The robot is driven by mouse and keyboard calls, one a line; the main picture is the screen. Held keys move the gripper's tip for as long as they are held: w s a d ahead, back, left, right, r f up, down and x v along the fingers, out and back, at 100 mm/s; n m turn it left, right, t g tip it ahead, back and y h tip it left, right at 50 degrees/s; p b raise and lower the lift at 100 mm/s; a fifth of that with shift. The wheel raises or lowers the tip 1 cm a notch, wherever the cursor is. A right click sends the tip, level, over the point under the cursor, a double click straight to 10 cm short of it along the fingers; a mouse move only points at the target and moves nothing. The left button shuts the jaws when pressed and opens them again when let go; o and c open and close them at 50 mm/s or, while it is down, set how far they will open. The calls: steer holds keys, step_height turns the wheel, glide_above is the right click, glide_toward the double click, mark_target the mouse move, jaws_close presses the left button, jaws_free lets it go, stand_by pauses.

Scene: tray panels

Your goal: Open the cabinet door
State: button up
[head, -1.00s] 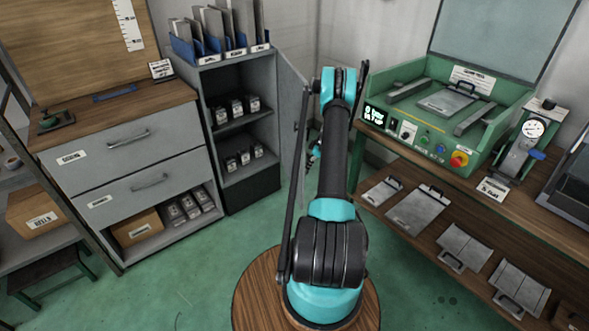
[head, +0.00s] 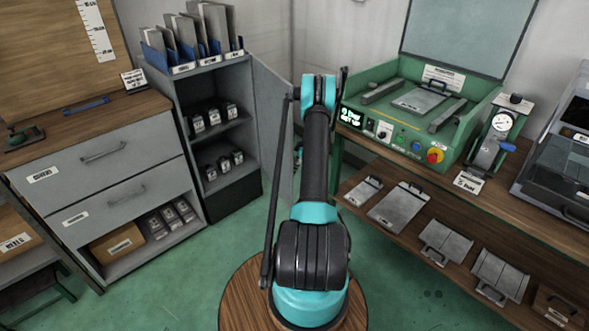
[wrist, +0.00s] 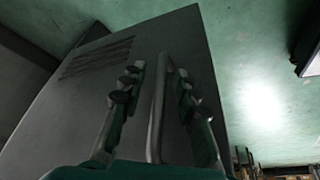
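The grey cabinet (head: 168,87) stands at the back left, its door (head: 270,115) swung out to the right and its shelves exposed. In the wrist view the door (wrist: 95,105) fills much of the left and middle, with vent slots near its top. Its long bar handle (wrist: 158,110) runs between the two fingers of my gripper (wrist: 157,92). The fingers are apart, with visible gaps on both sides of the bar. In the head view my gripper (head: 298,156) is mostly hidden behind my arm, beside the door's outer edge.
A drawer unit (head: 95,165) adjoins the cabinet on the left. A workbench with a green machine (head: 405,140) stands at right, with metal panels (head: 398,205) on its lower shelf. Green floor (head: 205,270) is clear in front of the cabinet.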

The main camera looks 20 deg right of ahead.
steer(key=v, duration=1.2)
steer(key=shift+s+a, duration=0.1)
stand_by(0.4)
